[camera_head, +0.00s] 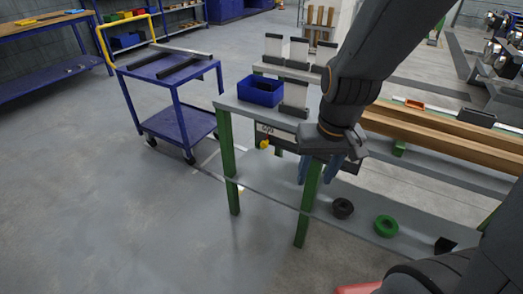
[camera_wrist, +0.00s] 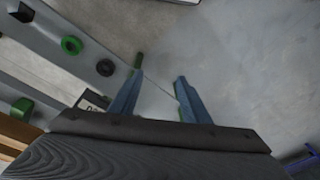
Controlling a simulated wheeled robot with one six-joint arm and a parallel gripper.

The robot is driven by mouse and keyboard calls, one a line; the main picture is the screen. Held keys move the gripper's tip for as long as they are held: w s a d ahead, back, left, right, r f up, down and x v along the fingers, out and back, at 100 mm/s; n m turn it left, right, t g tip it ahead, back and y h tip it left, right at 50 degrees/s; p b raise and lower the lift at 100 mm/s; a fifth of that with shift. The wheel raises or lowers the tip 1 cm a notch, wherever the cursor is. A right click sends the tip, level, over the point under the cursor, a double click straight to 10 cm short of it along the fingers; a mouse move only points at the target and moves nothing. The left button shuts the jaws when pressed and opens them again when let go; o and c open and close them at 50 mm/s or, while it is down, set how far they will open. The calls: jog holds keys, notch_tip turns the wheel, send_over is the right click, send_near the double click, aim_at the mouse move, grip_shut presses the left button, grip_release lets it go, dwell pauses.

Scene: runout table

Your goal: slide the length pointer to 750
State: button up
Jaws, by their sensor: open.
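A small yellow piece (camera_head: 264,143), perhaps the length pointer, sits at the left end of the table's front edge in the head view. A pale scale strip (camera_head: 265,129) with dark figures is just above it; I cannot read the figures surely. My gripper (camera_head: 317,178) is to the right of the yellow piece, apart from it, with blue fingers hanging down in front of the table. In the wrist view my gripper (camera_wrist: 158,78) is open, with nothing between its fingers. A bit of the scale (camera_wrist: 93,99) shows left of the fingers. My arm hides part of the table front.
The runout table (camera_head: 228,106) has green legs and a lower shelf (camera_head: 270,182) holding a black ring (camera_head: 343,208) and a green ring (camera_head: 386,226). A blue bin (camera_head: 261,91) stands on top. A blue trolley (camera_head: 172,67) is left. The floor in front is clear.

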jog(key=w+a+f+t+b, duration=0.2)
jog(key=w+a+f+b, duration=0.15)
jog(key=w, duration=0.35)
jog(key=w+a+f+t+b, duration=0.2)
jog(key=w+a+f+b, duration=0.15)
jog(key=w, duration=0.35)
jog(key=m+t+h+b, duration=0.1)
jog(key=m+t+b, duration=0.1)
jog(key=t+b, duration=0.4)
send_near(263, 145)
jog(key=a+g, duration=0.1)
jog(key=a, duration=0.2)
notch_tip(263, 145, down, 5)
jog(key=a+m+t+h+b, duration=0.2)
jog(key=m+t+h+b, duration=0.25)
jog(key=h+b, duration=0.75)
jog(key=shift+w+d+f+y+b, duration=0.1)
jog(key=shift+w+d+y+b, duration=0.3)
jog(key=shift+w+d+b, duration=0.55)
jog(key=shift+w+d+y+b, duration=0.3)
jog(key=shift+w+d+y, duration=0.1)
jog(key=shift+w, duration=0.9)
jog(key=shift+w+d+y+b, duration=0.4)
jog(key=shift+w+d+b, duration=0.3)
jog(key=shift+w, duration=0.45)
jog(key=shift+c, duration=0.3)
grip_shut()
